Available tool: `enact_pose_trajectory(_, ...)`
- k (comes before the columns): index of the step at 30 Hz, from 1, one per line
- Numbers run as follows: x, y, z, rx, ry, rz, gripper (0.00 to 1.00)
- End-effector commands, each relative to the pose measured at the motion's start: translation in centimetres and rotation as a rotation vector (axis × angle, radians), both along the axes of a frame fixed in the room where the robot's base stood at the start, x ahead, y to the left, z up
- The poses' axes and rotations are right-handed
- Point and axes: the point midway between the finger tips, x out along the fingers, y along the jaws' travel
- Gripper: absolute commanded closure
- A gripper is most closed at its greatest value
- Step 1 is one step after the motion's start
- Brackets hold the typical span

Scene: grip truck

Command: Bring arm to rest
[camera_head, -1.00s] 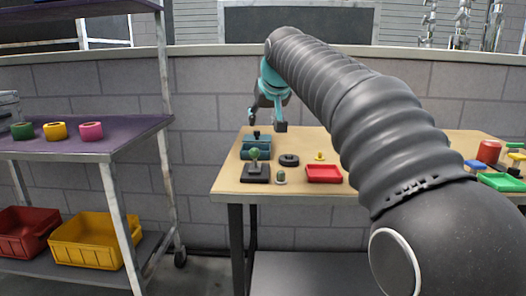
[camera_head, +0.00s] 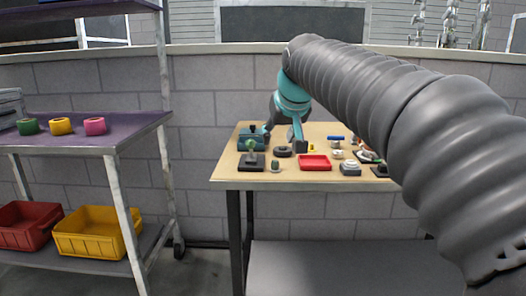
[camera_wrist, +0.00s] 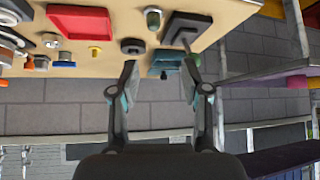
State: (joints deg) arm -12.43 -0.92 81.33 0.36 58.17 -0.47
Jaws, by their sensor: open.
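My arm reaches from the right side of the head view over the wooden table (camera_head: 228,178). My gripper (camera_head: 283,139) shows at its end, near the table's back left part, pointing down with its two fingers spread. In the wrist view my gripper (camera_wrist: 160,68) is open, with nothing between the fingertips. The table and its objects show upside down beyond the fingers there. I cannot tell the exact height of the fingertips above the table.
A teal box (camera_head: 252,141), a joystick-like part (camera_head: 251,157), a black ring (camera_head: 283,152) and a red tray (camera_head: 314,162) lie near the gripper. Several small parts are further right. A shelf (camera_head: 75,144) with coloured rolls stands left, with red (camera_head: 25,226) and yellow bins (camera_head: 95,234) below.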

Motion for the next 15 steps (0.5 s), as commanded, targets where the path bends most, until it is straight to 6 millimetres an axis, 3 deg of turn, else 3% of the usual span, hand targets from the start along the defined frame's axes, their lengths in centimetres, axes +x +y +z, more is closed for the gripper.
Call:
enact_pose_trajectory(5,-5.2,-3.2,-2.6,-0.008,0.037,-0.043,0.53)
enact_pose_trajectory(8,-9.2,-5.3,-5.1,-0.013,0.067,-0.072,0.53)
enact_pose_trajectory(15,-19.0,-9.2,-12.6,-0.021,0.139,-0.144,0.53)
